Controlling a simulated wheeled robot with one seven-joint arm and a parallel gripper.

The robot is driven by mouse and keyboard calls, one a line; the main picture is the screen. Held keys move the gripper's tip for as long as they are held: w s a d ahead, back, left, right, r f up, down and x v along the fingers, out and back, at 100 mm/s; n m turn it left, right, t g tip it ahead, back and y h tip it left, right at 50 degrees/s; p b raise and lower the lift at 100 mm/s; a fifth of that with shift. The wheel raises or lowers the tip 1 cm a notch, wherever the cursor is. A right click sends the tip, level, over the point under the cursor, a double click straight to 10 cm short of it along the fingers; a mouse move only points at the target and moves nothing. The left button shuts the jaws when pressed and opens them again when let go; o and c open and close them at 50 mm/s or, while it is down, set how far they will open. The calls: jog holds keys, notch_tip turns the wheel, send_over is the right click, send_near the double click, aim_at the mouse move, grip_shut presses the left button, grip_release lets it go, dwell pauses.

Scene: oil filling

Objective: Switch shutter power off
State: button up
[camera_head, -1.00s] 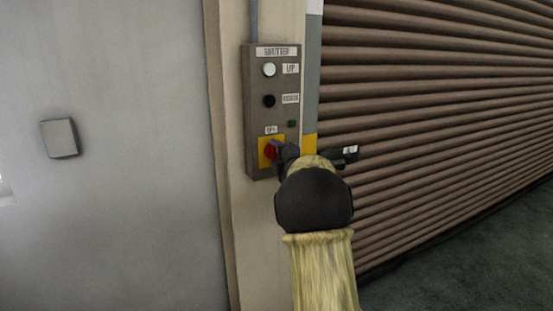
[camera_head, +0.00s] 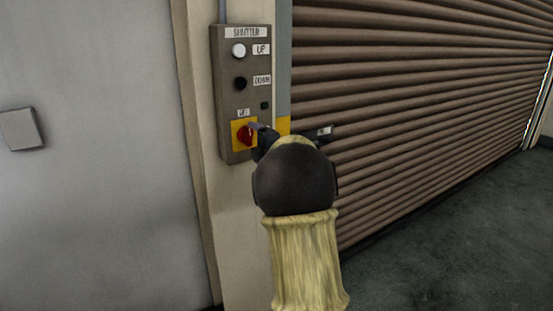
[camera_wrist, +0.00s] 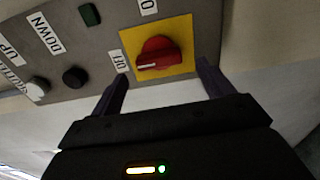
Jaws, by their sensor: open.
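The shutter control box (camera_head: 228,60) is mounted on a pillar beside the brown roller shutter. Its red rotary power switch (camera_head: 244,136) sits on a yellow plate low on the box. In the wrist view the red switch (camera_wrist: 160,53) lies between and beyond the fingertips, beside an OFF label (camera_wrist: 119,60). My gripper (camera_wrist: 160,82) is open and empty, with one dark finger on each side of the switch. In the head view my gripper (camera_head: 291,130) is just right of the switch. Whether a finger touches the switch I cannot tell.
Above the switch are a white UP button (camera_head: 238,50), a black DOWN button (camera_head: 240,83) and a dark green indicator (camera_head: 264,105). The roller shutter (camera_head: 420,90) fills the right. A grey wall panel (camera_head: 90,200) is at left. Dark floor is clear at lower right.

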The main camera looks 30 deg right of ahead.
jog(key=s, duration=1.3)
jog(key=shift+s+d+b, duration=0.2)
jog(key=shift+s+b, duration=0.15)
jog(key=shift+b, duration=0.1)
